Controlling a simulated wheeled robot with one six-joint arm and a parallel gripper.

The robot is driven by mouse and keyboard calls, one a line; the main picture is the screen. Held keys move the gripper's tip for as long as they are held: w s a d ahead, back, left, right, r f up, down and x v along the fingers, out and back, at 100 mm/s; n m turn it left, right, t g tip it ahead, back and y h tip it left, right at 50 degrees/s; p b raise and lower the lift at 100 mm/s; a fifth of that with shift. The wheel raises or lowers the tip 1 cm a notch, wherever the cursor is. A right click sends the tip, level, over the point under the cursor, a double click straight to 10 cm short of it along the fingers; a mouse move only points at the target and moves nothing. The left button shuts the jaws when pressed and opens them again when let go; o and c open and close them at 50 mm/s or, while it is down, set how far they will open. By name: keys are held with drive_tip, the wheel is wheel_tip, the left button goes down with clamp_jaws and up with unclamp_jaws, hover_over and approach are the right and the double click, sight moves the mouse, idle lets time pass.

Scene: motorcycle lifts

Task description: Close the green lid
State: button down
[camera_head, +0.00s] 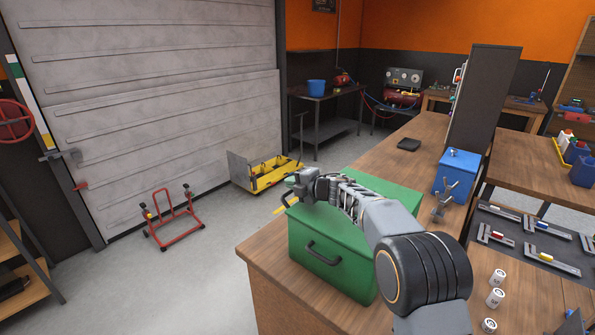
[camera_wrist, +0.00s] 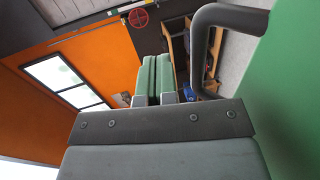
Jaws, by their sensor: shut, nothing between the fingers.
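A green metal box (camera_head: 305,234) stands at the near left end of the wooden workbench, with a dark handle (camera_head: 323,254) on its front face. Its green lid (camera_head: 385,186) lies across the top, partly hidden by my arm. It looks about flat, but I cannot tell whether it is fully shut. My gripper (camera_head: 291,181) is shut and empty at the box's upper left edge. In the wrist view its two fingers (camera_wrist: 152,58) are together, with a green surface (camera_wrist: 292,100) and a dark handle (camera_wrist: 203,40) close on the right. Contact cannot be told.
A blue box (camera_head: 456,172) and a small metal vise (camera_head: 445,198) stand behind and right of the green box. A red stand (camera_head: 172,220) and a yellow lift (camera_head: 273,175) are on the floor left, with clear floor between.

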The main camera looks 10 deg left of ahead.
drive_tip(key=shift+w+a+f, duration=0.1)
drive_tip(key=shift+f, duration=0.85)
